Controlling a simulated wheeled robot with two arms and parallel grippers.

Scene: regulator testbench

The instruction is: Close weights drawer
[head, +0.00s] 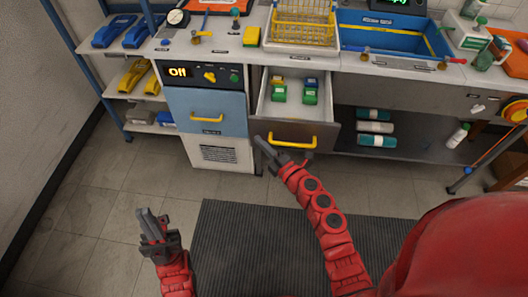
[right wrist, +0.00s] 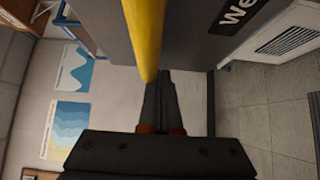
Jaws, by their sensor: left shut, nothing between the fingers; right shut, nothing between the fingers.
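The weights drawer (head: 292,132) is pulled open under the bench, with several green, blue and yellow weights (head: 295,90) inside. Its yellow bar handle (head: 286,143) is on the front. My right gripper (head: 262,143) is shut and empty, at the left part of the drawer front by the handle. In the right wrist view the yellow handle (right wrist: 145,35) runs down to the shut fingertips (right wrist: 160,78); I cannot tell whether they touch. My left gripper (head: 146,218) is shut and empty, low over the floor at the left, away from the drawer.
A blue drawer (head: 206,110) with a yellow handle is shut left of the weights drawer. An open lower shelf (head: 400,152) with bottles is to the right. A dark ribbed mat (head: 255,235) lies on the floor. The floor at left is clear.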

